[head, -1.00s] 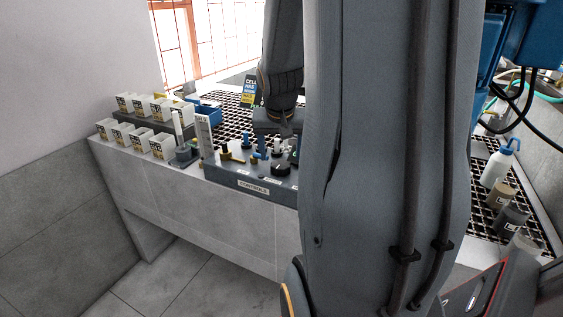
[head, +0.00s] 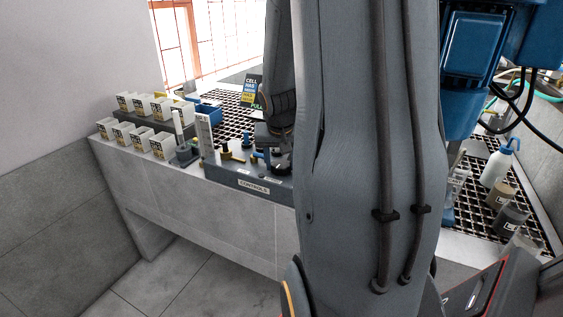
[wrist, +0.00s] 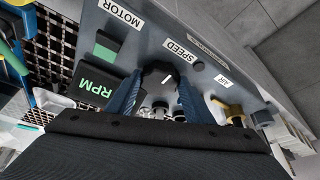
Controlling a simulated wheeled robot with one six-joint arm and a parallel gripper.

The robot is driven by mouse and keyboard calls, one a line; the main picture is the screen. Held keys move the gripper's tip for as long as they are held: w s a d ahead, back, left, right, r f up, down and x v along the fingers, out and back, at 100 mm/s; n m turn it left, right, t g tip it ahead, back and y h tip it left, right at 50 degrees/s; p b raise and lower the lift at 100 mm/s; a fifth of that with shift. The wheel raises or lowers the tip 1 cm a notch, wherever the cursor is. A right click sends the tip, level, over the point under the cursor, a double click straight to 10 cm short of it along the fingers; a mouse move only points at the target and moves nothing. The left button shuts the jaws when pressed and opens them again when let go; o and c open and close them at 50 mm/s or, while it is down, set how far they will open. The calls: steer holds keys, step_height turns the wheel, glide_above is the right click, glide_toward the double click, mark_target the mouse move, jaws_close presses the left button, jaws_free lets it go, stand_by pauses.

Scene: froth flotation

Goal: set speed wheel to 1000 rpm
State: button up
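The black speed wheel (wrist: 158,75) with a white pointer mark sits on the grey control panel, beside the SPEED label (wrist: 182,52) in the wrist view. My gripper (wrist: 162,80) has its two blue fingers at either side of the wheel, with the wheel between the tips. The fingers look open; whether they touch the wheel cannot be seen. The dark RPM display (wrist: 95,88) is beside the wheel; I see its green letters RPM but no number. In the head view my arm hides the wheel and the fingers.
The MOTOR label and a green switch (wrist: 106,46) are near the display. A yellow valve handle (wrist: 229,107) is by the AIR label. In the head view the controls box (head: 225,176) stands on a ledge, with several white boxes (head: 161,146) to its left and bottles (head: 498,163) at right.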

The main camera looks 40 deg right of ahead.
steer(key=shift+w+f+b, duration=0.15)
steer(key=shift+w+b, duration=0.05)
steer(key=shift+b, duration=0.7)
steer(key=shift+c, duration=0.5)
steer(key=m+b, duration=0.1)
steer(key=b, duration=0.3)
steer(key=shift+m, duration=0.3)
steer(key=shift+w+a+g+h+b, duration=0.1)
steer(key=shift+g+h+b, duration=0.2)
steer(key=shift+b, duration=0.2)
steer(key=m+b, duration=0.2)
steer(key=b, duration=0.1)
steer(key=shift+w+b, duration=0.1)
steer(key=shift+b, duration=0.25)
steer(key=shift+m+g+h+b, duration=0.3)
steer(key=shift+m+g+b, duration=0.1)
steer(key=shift+b, duration=0.1)
steer(key=shift+r, duration=0.2)
steer(key=o, duration=1)
steer(key=shift+a, duration=0.1)
steer(key=shift+o, duration=0.2)
steer(key=shift+r, duration=0.1)
